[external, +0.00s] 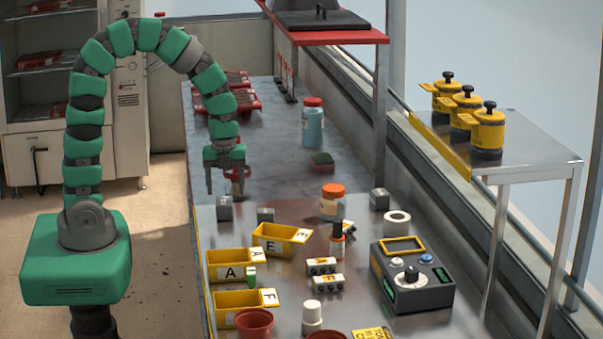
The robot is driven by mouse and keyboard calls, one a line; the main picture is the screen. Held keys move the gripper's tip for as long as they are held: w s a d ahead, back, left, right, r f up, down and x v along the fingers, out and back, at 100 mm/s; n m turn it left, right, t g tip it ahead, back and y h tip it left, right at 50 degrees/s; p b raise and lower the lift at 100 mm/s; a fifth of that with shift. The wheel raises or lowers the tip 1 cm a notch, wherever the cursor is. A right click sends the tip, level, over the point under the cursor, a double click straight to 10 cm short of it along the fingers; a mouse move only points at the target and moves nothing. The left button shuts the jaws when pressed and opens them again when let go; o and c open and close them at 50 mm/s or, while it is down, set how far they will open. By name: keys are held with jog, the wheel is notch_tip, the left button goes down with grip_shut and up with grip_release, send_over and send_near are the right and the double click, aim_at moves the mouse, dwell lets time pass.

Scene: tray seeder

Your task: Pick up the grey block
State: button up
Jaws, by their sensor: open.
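Three small grey blocks sit on the metal bench. One grey block (225,209) is at the bench's left side, a second grey block (265,215) is just right of it, and a third grey block (379,199) is farther right. My gripper (225,188) points down, open and with nothing seen between its fingers. In the picture its fingertips are just above the leftmost grey block. I cannot tell the exact height or depth gap.
A red item (236,176) shows behind my gripper. Yellow bins (281,238) and (232,264) stand nearer. An orange-lidded jar (332,200), a white roll (396,223) and a control box (411,280) are to the right. The bench behind my gripper is mostly clear.

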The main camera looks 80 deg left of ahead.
aim_at(224, 200)
jog(key=shift+s+f+b, duration=0.15)
jog(key=shift+f+b, duration=0.05)
jog(key=shift+f, duration=1.15)
jog(key=shift+s+f+b, duration=0.15)
jog(key=shift+f+b, duration=0.05)
jog(key=shift+f, duration=1.1)
jog(key=c, duration=1.2)
